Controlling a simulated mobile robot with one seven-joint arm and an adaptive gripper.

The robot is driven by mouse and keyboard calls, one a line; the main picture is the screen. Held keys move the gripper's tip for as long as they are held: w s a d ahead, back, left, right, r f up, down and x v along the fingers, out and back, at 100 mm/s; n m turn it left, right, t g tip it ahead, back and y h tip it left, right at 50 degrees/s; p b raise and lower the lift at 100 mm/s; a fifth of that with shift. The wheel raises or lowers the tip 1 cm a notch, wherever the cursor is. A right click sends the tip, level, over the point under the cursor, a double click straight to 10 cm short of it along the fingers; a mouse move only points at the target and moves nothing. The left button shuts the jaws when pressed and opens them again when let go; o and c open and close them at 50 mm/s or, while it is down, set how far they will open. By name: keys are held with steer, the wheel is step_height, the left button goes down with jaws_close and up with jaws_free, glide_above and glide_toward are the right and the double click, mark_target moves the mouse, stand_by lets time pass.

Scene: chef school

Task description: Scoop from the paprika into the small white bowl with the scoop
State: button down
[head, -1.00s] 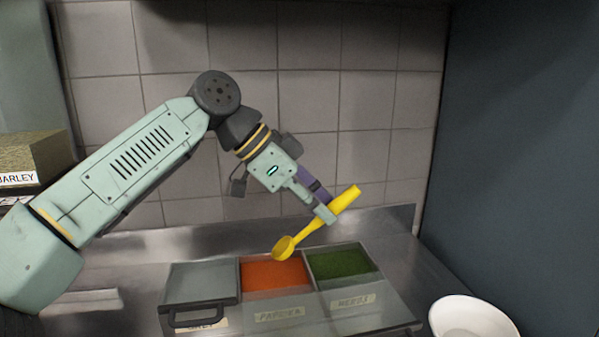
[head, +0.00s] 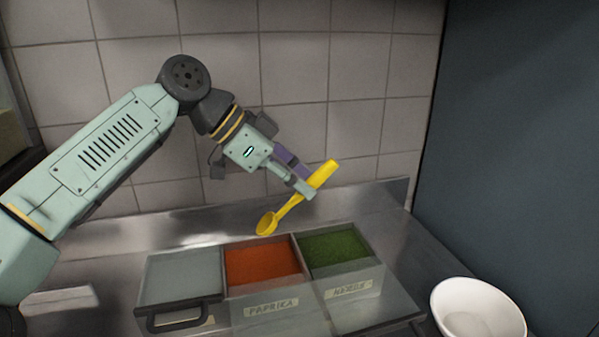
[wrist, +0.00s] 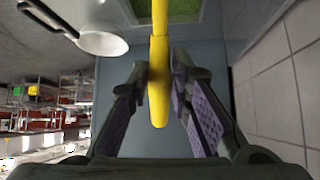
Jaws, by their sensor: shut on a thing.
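The yellow scoop (head: 288,207) is held by its thick handle in my gripper (head: 309,186), which is shut on it. The scoop slants, its bowl end low and to the left, just above the back of the paprika compartment. The orange-red paprika (head: 262,265) fills the middle compartment, labelled PAPRIKA. The small white bowl (head: 478,308) stands at the lower right, its inside partly visible; it also shows in the wrist view (wrist: 103,44). In the wrist view the scoop handle (wrist: 159,85) runs between the purple-padded fingers. Whether the scoop bowl holds paprika cannot be told.
A compartment of green herbs (head: 335,248) lies right of the paprika. A grey lidded compartment (head: 180,278) with a dark handle lies to its left. A tiled wall (head: 290,75) stands behind the metal counter, and a dark panel (head: 520,140) closes the right side.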

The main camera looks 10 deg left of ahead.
steer(key=shift+f, duration=5.05)
steer(key=shift+s+a+r, duration=0.1)
steer(key=shift+a+r, duration=0.2)
steer(key=shift+r, duration=0.4)
steer(key=shift+s+a+r, duration=0.1)
steer(key=shift+a+r, duration=0.2)
steer(key=shift+r, duration=0.45)
steer(key=shift+a+r, duration=0.3)
steer(key=shift+r, duration=0.4)
steer(key=shift+d+r, duration=0.15)
steer(key=shift+r, duration=1.7)
steer(key=shift+d+r, duration=0.15)
steer(key=shift+r, duration=1.65)
steer(key=shift+d, duration=0.1)
